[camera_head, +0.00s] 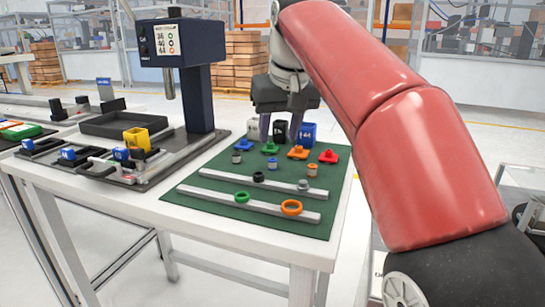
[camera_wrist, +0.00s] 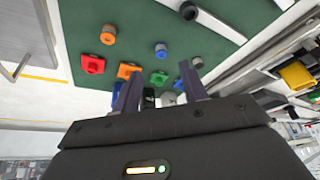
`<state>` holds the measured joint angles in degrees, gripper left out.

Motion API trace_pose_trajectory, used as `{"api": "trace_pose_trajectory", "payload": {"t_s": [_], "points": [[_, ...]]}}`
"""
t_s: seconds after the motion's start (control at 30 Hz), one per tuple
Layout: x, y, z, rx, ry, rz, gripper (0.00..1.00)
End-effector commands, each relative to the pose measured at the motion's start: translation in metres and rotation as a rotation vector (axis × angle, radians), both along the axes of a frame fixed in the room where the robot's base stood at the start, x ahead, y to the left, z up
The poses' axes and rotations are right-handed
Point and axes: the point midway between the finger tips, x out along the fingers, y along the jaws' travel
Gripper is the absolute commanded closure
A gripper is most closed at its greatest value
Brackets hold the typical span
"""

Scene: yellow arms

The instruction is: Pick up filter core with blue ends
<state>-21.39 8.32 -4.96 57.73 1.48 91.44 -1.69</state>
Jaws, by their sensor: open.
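The filter core with blue ends (camera_head: 259,177) is a small cylinder standing on the green mat (camera_head: 215,218), in front of the row of coloured pieces. In the wrist view the filter core (camera_wrist: 161,50) shows its blue top and grey body, beyond my fingertips. My gripper (camera_head: 281,127) is open and empty above the back of the mat, behind the core and apart from it. Its two dark fingers also show in the wrist view (camera_wrist: 159,73). A core with orange ends (camera_head: 313,170) and a grey one (camera_head: 237,158) stand nearby.
Blue, green, orange (camera_head: 298,153) and red (camera_head: 328,157) pieces stand between the core and my gripper. White, black and blue boxes (camera_head: 308,133) stand at the back. Two grey bars with rings lie in front. A dark press (camera_head: 190,85) stands left.

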Motion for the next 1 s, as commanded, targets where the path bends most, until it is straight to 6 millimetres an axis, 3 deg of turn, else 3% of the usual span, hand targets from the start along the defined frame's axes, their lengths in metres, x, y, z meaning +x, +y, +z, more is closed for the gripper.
{"api": "trace_pose_trajectory", "payload": {"t_s": [0.5,0.83,1.0], "points": [[0.027,0.011,-0.062,-0.001,0.002,0.000,0.57],[0.030,0.012,-0.068,0.000,0.001,0.000,0.57],[0.030,0.012,-0.067,0.000,0.001,0.000,0.78]]}}
